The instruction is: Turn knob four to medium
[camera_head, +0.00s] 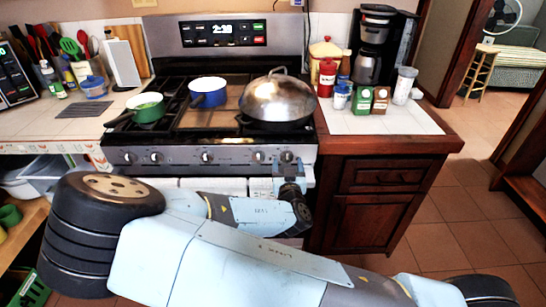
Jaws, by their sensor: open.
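The stove front panel (182,158) carries a row of several round knobs. Two are at the left, one is in the middle, and two are at the right: the inner right knob (259,156) and the rightmost knob (287,156). None shows a readable number, so I cannot tell which is knob four. My gripper (289,166) is at the rightmost knob, just in front of and below it, with its fingers toward the panel. The jaws are open. I cannot tell whether a finger touches the knob. The knob's lower part is partly hidden by my gripper.
A green pan (148,107), a blue pot (208,92) and a large pan with a domed metal lid (277,97) stand on the stove. The right counter (408,122) holds a coffee maker (378,45) and jars. Open tiled floor (455,205) lies at the right.

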